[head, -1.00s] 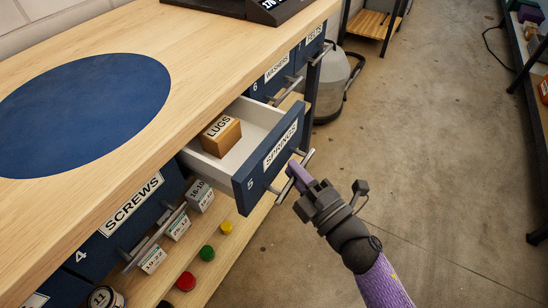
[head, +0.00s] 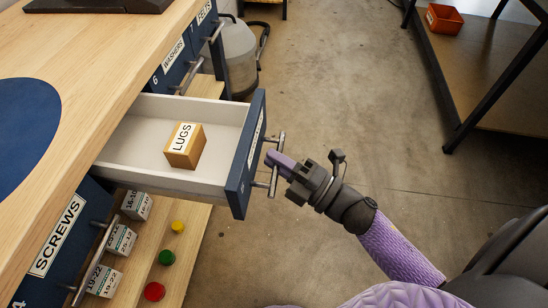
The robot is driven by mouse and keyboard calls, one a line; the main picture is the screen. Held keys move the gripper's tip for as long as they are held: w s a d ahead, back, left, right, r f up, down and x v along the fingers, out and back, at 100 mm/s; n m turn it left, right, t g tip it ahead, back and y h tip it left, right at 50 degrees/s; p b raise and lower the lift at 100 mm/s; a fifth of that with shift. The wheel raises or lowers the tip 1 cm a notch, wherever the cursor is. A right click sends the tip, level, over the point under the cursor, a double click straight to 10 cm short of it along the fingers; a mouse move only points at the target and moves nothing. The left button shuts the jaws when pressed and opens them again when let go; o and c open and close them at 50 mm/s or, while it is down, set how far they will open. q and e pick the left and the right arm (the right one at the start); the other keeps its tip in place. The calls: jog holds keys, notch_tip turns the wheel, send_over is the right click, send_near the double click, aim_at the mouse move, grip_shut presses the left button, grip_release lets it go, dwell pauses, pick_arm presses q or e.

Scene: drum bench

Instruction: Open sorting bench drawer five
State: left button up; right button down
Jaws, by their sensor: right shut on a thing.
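Drawer five (head: 237,186), with a dark blue front and a white inside, is pulled well out of the bench (head: 135,58). A wooden block labelled LUGS (head: 185,146) sits inside it. My right gripper (head: 272,160) is at the drawer's metal bar handle (head: 275,178), with its purple fingers shut on it. The fingers hide part of the handle. The drawer's label is seen edge-on and hard to read. My left gripper is not in view.
Small boxes (head: 121,240) and coloured round items (head: 166,257) stand on the lower shelf. Floor (head: 330,80) is clear to the right. An orange bin (head: 444,19) sits on a far shelf.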

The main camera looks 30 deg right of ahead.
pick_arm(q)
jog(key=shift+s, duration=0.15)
pick_arm(e)
jog(key=c, duration=0.6)
grip_release()
jog(key=shift+c, duration=0.2)
pick_arm(q)
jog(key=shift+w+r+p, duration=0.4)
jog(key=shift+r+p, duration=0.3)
jog(key=shift+p, duration=0.05)
pick_arm(e)
jog(key=v, duration=1)
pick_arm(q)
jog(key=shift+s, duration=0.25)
